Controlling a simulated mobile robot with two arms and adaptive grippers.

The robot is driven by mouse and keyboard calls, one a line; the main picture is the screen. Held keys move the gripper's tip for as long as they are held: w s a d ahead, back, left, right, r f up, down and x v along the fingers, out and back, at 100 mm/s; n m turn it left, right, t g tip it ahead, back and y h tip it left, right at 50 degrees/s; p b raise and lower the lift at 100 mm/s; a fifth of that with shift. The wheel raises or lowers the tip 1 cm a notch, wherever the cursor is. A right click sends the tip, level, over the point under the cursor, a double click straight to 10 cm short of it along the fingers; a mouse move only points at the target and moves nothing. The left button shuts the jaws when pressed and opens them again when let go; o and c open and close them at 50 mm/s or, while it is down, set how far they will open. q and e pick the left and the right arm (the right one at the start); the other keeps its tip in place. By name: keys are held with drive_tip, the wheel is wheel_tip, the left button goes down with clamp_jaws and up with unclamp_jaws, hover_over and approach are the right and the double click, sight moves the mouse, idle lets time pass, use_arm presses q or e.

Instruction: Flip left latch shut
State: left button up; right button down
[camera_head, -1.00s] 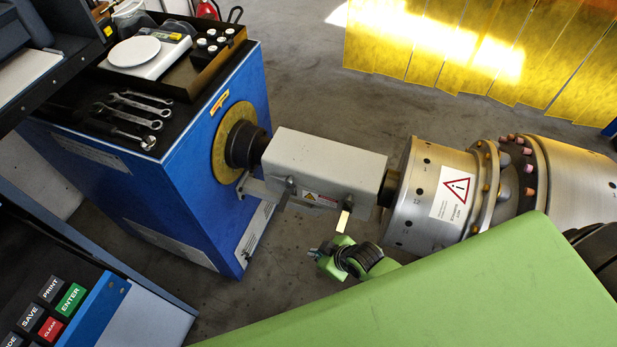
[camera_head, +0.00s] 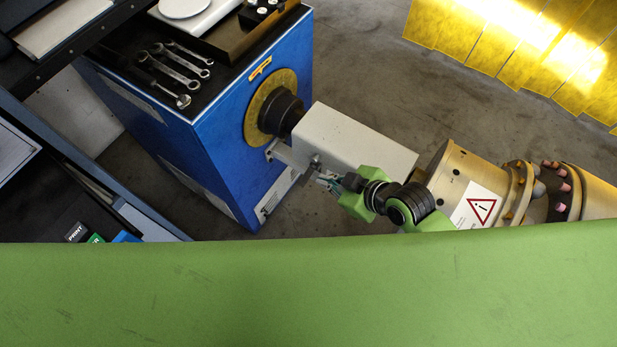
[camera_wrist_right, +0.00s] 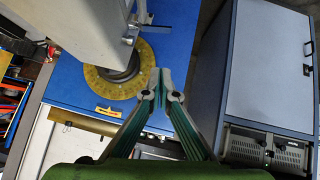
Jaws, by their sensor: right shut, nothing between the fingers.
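The grey box-shaped guard (camera_head: 355,145) covers the shaft between the blue cabinet and the metal rotor. The left latch (camera_head: 315,161) is a small metal part on the guard's near side, towards the cabinet. My right gripper (camera_head: 324,181) is close to it, with fingers shut and empty. I cannot tell whether they touch, or the latch's exact position. The right latch is hidden behind my right arm. In the right wrist view, the fingertips (camera_wrist_right: 162,84) meet in front of the blue cabinet, and the guard (camera_wrist_right: 95,28) is at upper left. My left gripper is not in view.
The blue cabinet (camera_head: 215,150) has a brass-coloured flange (camera_head: 256,112) and carries wrenches (camera_head: 180,68). The rotor (camera_head: 455,175) with a warning label is to the right. A dark console edge is at left. Yellow curtains (camera_head: 520,45) hang behind; open floor lies between.

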hover_over(307, 178)
drive_tip(key=s, duration=0.3)
wheel_tip(307, 178, down, 7)
drive_tip(key=shift+w+f+p, duration=0.2)
drive_tip(key=shift+f+p, duration=0.05)
drive_tip(key=shift+f, duration=0.3)
drive_tip(key=shift+w+f+p, duration=0.2)
drive_tip(key=shift+f, duration=0.35)
drive_tip(key=shift+w+f, duration=0.15)
drive_tip(key=shift+f, duration=0.7)
